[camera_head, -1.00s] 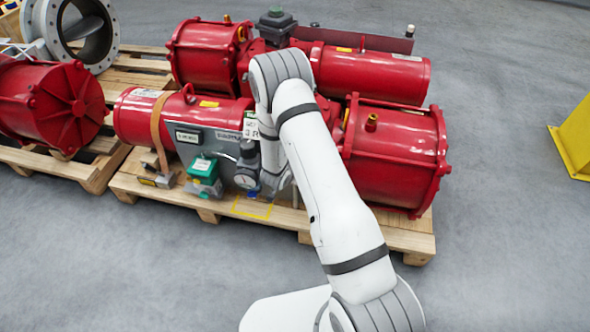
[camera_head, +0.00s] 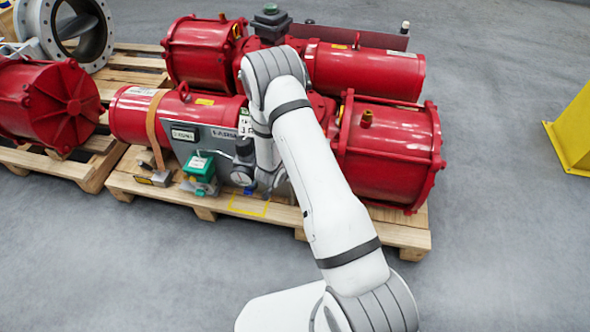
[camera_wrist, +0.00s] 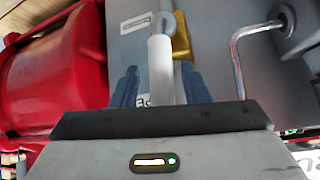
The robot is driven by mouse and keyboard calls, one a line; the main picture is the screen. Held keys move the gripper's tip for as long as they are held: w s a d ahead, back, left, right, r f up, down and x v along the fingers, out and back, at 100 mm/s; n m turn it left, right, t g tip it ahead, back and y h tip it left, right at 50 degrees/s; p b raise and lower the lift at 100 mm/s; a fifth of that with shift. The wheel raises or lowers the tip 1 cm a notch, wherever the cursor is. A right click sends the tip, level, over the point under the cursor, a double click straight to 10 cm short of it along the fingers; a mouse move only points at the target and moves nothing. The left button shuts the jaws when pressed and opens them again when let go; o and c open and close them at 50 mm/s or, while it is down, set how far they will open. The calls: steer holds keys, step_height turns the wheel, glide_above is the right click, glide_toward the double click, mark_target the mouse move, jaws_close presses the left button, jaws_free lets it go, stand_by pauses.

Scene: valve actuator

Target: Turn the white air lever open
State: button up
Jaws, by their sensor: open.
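The white air lever (camera_wrist: 161,62) shows in the wrist view as a pale upright bar with a rounded end. It lies between the two blue fingers of my gripper (camera_wrist: 159,72), which are apart on either side of it. I cannot tell whether either finger touches it. A yellow-gold fitting (camera_wrist: 181,38) sits just behind the lever, against the grey panel (camera_wrist: 215,30). In the head view, my arm hides the lever and most of my gripper, low in front of the actuator's grey panel (camera_head: 222,145).
A bent metal tube (camera_wrist: 237,50) runs close to the right finger. Red cylinders (camera_head: 390,150) stand on a wooden pallet (camera_head: 405,237). A green-topped box (camera_head: 200,168) and a round gauge (camera_head: 240,178) sit left of my wrist.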

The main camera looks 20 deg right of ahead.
steer(key=p+v, duration=0.1)
steer(key=v, duration=0.6)
steer(key=shift+s+a+r, duration=0.2)
steer(key=shift+r, duration=0.1)
